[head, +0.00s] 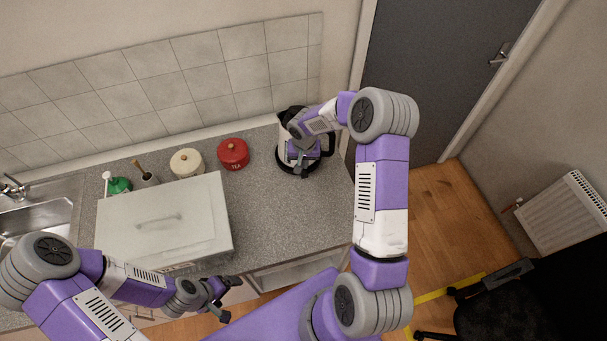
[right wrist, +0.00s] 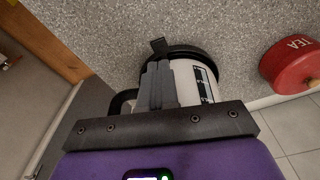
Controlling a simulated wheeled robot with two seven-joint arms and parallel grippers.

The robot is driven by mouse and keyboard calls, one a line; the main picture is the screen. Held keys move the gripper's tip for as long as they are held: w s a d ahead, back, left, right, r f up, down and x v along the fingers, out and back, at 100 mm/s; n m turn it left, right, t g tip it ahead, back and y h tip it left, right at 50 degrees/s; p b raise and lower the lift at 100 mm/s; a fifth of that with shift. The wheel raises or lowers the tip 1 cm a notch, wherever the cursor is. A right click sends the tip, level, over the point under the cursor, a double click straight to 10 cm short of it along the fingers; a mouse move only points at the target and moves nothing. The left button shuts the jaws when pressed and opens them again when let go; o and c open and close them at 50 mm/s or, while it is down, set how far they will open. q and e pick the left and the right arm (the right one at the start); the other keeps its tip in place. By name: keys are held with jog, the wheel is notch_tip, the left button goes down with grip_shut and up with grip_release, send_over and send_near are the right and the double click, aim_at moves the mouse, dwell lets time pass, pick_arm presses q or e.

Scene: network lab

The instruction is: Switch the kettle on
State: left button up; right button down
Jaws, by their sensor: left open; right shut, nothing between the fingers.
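The kettle (head: 283,130) is white with a black lid, handle and base, and stands upright on the counter near its right end. My right gripper (head: 303,165) is over the kettle's near side and hides part of it. In the right wrist view the shut, empty fingers (right wrist: 157,75) lie in front of the white kettle body (right wrist: 187,84). A small black tab (right wrist: 159,46), which looks like the switch, sticks out low on the kettle just past the fingertips. I cannot tell whether they touch. My left gripper (head: 226,300) is open and empty, before the counter's front edge.
A red tea tin (head: 233,153) stands left of the kettle, with a cream pot (head: 187,162) beyond it. A large white box-like appliance (head: 160,222) fills the left counter, near the sink (head: 40,210). The counter (head: 285,220) in front of the kettle is clear.

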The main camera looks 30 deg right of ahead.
aim_at(304, 176)
jog(key=shift+w+d+f+b, duration=0.1)
jog(key=shift+f+b, duration=0.55)
jog(key=shift+f, duration=0.95)
jog(key=shift+w+d+f+b, duration=0.1)
jog(key=shift+f+b, duration=0.5)
jog(key=shift+f, duration=0.95)
